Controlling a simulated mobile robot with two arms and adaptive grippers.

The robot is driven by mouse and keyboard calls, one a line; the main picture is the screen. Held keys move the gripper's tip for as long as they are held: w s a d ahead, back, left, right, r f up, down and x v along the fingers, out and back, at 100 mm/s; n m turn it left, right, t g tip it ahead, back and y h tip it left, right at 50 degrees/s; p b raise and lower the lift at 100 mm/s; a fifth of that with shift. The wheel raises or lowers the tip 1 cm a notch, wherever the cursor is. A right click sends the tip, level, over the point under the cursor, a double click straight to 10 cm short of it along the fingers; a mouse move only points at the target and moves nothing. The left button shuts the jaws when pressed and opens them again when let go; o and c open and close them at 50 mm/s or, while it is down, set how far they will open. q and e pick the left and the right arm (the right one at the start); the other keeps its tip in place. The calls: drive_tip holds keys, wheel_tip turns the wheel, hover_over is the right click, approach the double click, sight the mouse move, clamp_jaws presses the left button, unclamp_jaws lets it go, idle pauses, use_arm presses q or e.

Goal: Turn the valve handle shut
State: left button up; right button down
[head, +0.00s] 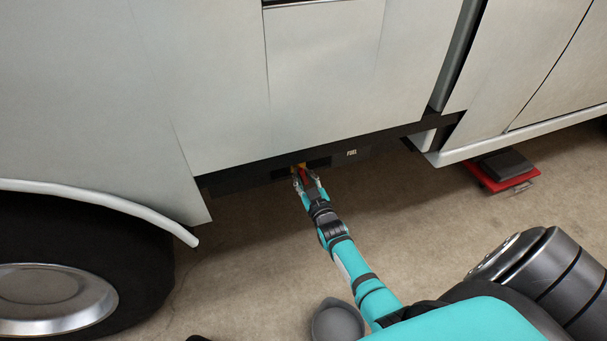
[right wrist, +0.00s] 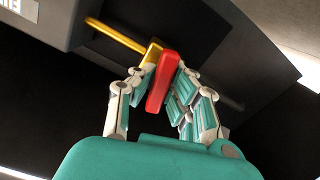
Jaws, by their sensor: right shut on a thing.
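The valve has a red handle (right wrist: 163,82), which shows between the fingers of my right gripper (right wrist: 165,88) in the right wrist view. A yellow pipe (right wrist: 117,36) runs to a brass-coloured valve body (right wrist: 153,53) behind the handle. In the head view my right gripper (head: 306,181) reaches the dark recess under the vehicle, beside the "FUEL" label (head: 352,153). The fingers are closed around the red handle and cover part of it. In the right wrist view the handle lies at a steep angle to the pipe. My left gripper is in neither view.
The pale vehicle panel (head: 325,80) hangs just above the recess. A wheel (head: 60,275) stands at the left. A red and black block (head: 503,169) lies on the floor at the right. The concrete floor (head: 235,265) between is clear.

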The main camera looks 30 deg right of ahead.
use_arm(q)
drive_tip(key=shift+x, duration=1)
use_arm(e)
drive_tip(key=shift+a+f+m, duration=0.1)
drive_tip(key=shift+m, duration=1.3)
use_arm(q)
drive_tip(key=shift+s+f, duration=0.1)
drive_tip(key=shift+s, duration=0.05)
use_arm(e)
drive_tip(key=c, duration=1.3)
unclamp_jaws()
drive_tip(key=v, duration=1.2)
